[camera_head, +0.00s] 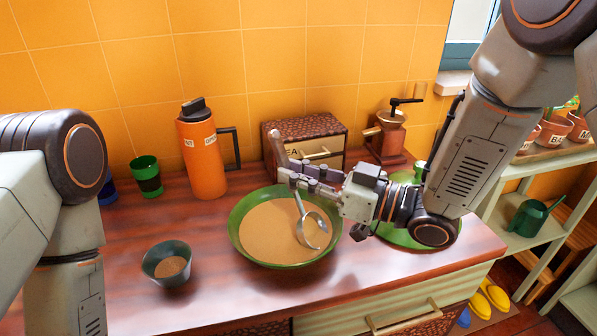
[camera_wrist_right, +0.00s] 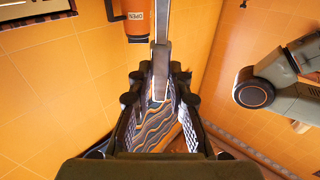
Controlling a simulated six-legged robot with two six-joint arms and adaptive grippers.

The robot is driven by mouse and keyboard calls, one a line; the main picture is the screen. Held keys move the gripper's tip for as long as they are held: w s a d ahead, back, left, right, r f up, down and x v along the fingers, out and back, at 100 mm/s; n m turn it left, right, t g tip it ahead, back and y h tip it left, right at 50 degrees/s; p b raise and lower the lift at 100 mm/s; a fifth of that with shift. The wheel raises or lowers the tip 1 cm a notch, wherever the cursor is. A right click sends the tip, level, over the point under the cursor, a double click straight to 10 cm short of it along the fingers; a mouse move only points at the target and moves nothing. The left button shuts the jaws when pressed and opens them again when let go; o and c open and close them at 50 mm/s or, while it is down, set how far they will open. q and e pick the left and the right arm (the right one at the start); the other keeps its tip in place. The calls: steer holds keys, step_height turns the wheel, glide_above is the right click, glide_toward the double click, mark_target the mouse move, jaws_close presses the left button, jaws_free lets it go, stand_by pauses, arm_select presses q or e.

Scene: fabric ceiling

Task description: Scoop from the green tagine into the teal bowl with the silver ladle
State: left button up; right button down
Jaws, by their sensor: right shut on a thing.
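The green tagine (camera_head: 236,230) sits open on the counter, holding tan, grainy contents. The silver ladle (camera_head: 312,230) is tilted; its bowl is at the right part of the tagine, over or touching the contents; I cannot tell which. The teal bowl (camera_head: 158,252) stands at the front left with some brown contents. My right gripper (camera_head: 292,178) is above the tagine's back right rim, shut on the ladle's handle. In the right wrist view, the ladle's metal handle (camera_wrist_right: 162,28) rises from between the fingers, with a wavy-patterned part there. My left gripper is not in view.
Behind stand a green cup (camera_head: 147,177), an orange flask (camera_head: 203,157), a box with a drawer (camera_head: 318,143) and a coffee grinder (camera_head: 389,137). A green lid-like piece (camera_head: 400,240) lies right of the tagine, partly hidden by my arm.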

step_height(320, 180, up, 7)
steer(key=p, duration=0.6)
steer(key=shift+f, duration=0.1)
